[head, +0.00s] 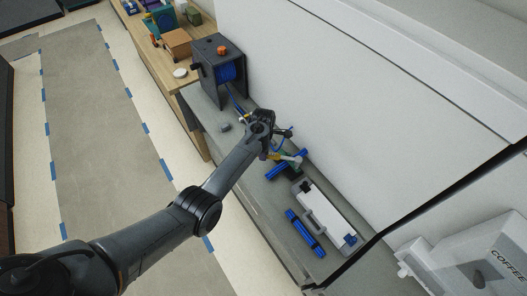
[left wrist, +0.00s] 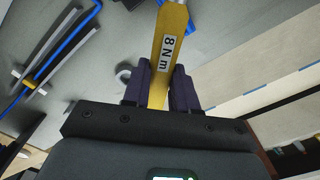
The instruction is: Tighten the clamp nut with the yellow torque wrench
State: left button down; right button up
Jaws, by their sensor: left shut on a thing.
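My left gripper (left wrist: 160,82) is shut on the yellow torque wrench (left wrist: 168,28), whose handle is marked "8 Nm". The dark jaws press on both sides of the handle, which runs up out of the left wrist view, so its head is hidden there. In the head view my left gripper (head: 270,148) is over the grey counter, with a bit of yellow (head: 274,156) showing under it. A blue rod-like assembly (head: 285,166) lies close to the gripper. I cannot make out the clamp nut in either view. My right gripper is not in view.
A dark box with a blue reel (head: 226,72) stands at the counter's far end. A white-topped case (head: 324,210) and a blue tool (head: 304,230) lie on the near part. A white wall (head: 330,90) rises behind the counter. A small grey piece (head: 224,127) lies near the front edge.

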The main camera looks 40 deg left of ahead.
pick_arm(q)
jog(key=shift+f+b, duration=0.35)
jog(key=shift+f, duration=0.1)
jog(key=shift+f+b, duration=0.3)
jog(key=shift+f, duration=0.2)
dwell(0.6)
jog(key=s+d+n, duration=0.5)
jog(key=s+n, duration=0.1)
jog(key=shift+n, duration=0.3)
jog(key=shift+w, duration=0.1)
